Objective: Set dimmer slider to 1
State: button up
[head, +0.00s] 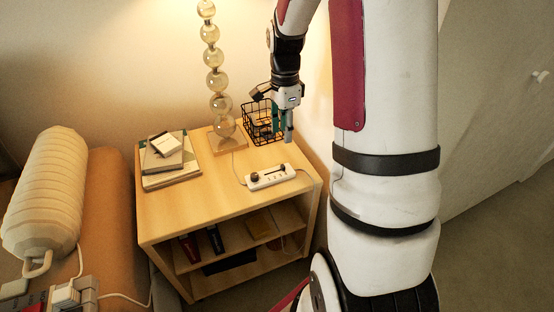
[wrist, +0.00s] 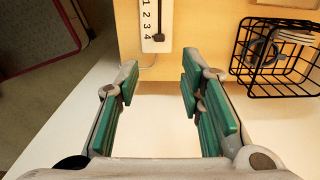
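The white dimmer box (head: 270,177) lies on the wooden nightstand, with a dark round knob at its left and a dark slider toward its right. In the wrist view the box (wrist: 151,8) shows at the top, cut off by the frame edge, with the numbers 1 to 4 along one side. The dark slider knob (wrist: 158,38) sits beside the 4. My gripper (head: 283,133) is above the nightstand, behind the dimmer in the head view, pointing down. In the wrist view my gripper (wrist: 168,78) is open and empty, its green-padded fingers apart and not touching the dimmer.
A black wire basket (head: 258,122) stands close to my gripper, and also shows in the wrist view (wrist: 245,75). A lamp with stacked glass balls (head: 214,81) and a pile of books (head: 168,160) stand on the nightstand (head: 190,215). The nightstand's front left is clear.

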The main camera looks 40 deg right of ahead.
aim_at(283, 165)
notch_tip(283, 165, down, 12)
jog(key=b, duration=0.3)
jog(key=shift+f+b, duration=0.25)
jog(key=shift+b, duration=0.15)
grip_shut()
